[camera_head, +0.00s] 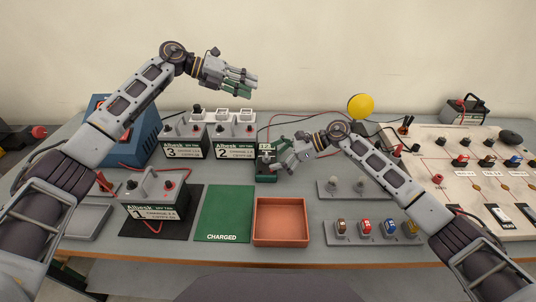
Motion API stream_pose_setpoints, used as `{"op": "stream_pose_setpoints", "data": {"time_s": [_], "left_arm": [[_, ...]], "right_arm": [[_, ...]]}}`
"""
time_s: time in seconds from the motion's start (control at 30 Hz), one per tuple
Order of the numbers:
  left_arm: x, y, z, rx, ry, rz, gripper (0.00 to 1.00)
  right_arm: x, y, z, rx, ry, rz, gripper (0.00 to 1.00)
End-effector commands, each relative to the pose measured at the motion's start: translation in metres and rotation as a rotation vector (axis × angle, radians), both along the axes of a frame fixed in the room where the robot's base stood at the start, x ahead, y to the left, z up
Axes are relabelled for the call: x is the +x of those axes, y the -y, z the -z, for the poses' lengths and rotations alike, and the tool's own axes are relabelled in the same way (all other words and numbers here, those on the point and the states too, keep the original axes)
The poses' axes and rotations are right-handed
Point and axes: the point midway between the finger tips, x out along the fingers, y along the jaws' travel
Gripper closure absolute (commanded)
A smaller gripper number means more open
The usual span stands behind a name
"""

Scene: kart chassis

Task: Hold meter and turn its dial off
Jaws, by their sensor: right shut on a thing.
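The meter (264,163) is a small dark green device with a pale display at its top, standing on the table behind the orange tray. My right gripper (285,162) reaches it from the right and is shut on its side. The gripper covers part of the meter's face, and the dial is too small to make out. My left gripper (243,84) is raised in the air, above and behind the meter, touching nothing. Its green-padded fingers are seen at an angle, so I cannot tell whether they are open.
Batteries marked 1 (157,215), 2 (236,149) and 3 (185,150) stand left of the meter. In front lie a green CHARGED mat (223,215) and an empty orange tray (281,222).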

Motion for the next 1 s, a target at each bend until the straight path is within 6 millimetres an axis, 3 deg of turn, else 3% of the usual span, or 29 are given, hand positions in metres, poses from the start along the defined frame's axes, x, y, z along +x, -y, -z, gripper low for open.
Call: {"op": "stream_pose_setpoints", "data": {"time_s": [0.03, 0.2, 0.4, 0.7, 1.0], "left_arm": [[-0.009, 0.015, 0.003, 0.058, 0.027, 0.054, 0.65], [-0.039, 0.049, 0.021, 0.256, 0.108, 0.225, 0.65], [-0.07, 0.073, 0.04, 0.497, 0.196, 0.419, 0.65], [-0.104, 0.08, 0.06, 0.868, 0.308, 0.682, 0.65], [-0.116, 0.073, 0.064, 1.098, 0.356, 0.823, 0.65]], "right_arm": [[-0.005, -0.003, 0.011, -0.011, -0.009, -0.009, 0.2], [-0.005, -0.003, 0.012, -0.011, -0.009, -0.008, 0.2], [-0.005, -0.003, 0.012, -0.012, -0.009, -0.008, 0.2], [-0.005, -0.002, 0.012, -0.012, -0.01, -0.007, 0.2], [-0.005, -0.002, 0.012, -0.012, -0.01, -0.007, 0.2]]}}
